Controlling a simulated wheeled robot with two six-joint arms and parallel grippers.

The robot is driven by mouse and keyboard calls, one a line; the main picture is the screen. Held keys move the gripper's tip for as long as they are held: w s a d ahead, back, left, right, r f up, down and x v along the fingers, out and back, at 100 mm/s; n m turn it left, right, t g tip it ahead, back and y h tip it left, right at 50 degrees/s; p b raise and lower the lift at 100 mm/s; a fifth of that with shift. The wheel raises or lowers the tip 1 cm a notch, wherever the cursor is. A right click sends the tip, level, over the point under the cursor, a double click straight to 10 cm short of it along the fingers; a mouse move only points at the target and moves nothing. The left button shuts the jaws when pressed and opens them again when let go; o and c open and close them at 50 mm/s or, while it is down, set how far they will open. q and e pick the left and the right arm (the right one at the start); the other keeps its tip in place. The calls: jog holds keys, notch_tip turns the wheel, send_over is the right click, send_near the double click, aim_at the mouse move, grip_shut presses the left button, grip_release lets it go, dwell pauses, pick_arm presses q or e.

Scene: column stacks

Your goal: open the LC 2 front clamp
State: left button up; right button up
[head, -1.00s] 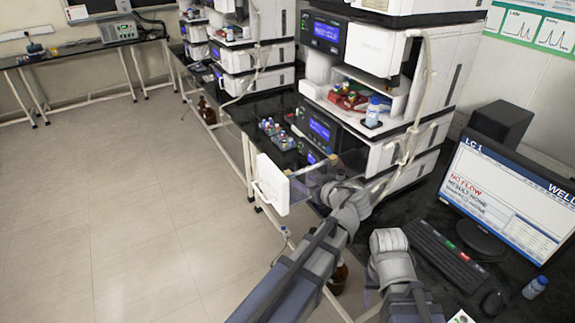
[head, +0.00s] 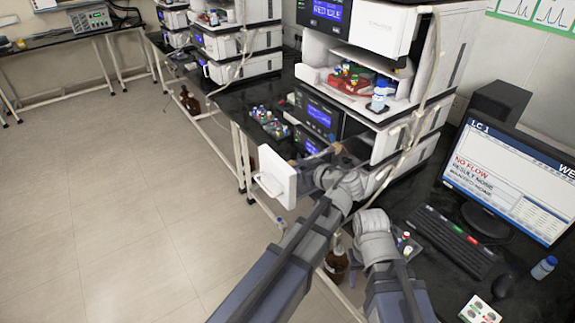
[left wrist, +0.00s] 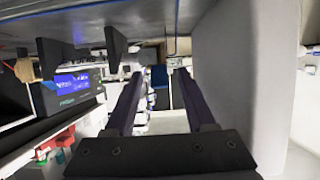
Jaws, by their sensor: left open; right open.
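I cannot make out the LC 2 front clamp or an LC 2 label in either view. The nearest instrument stack (head: 385,118) has an open drawer with a white handled front (head: 277,178). My left gripper (head: 325,160) is just right of that front, at the stack's lower units; its fingertips are partly hidden. In the left wrist view my left gripper (left wrist: 158,85) has its two dark fingers apart, with nothing visible between them. My right gripper (head: 372,225) is lower right, in front of the bench; its fingers are mostly hidden by the arm.
Right are a monitor (head: 515,185) reading LC 1, a keyboard (head: 452,240) and a small blue-capped bottle (head: 543,267). A vial rack (head: 268,123) stands on the black bench left of the stack. Brown bottles (head: 336,262) are below. The floor (head: 120,210) at left is clear.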

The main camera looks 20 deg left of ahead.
pick_arm(q)
jog(key=shift+d+r, duration=0.1)
jog(key=shift+d, duration=0.05)
grip_shut()
dwell(0.4)
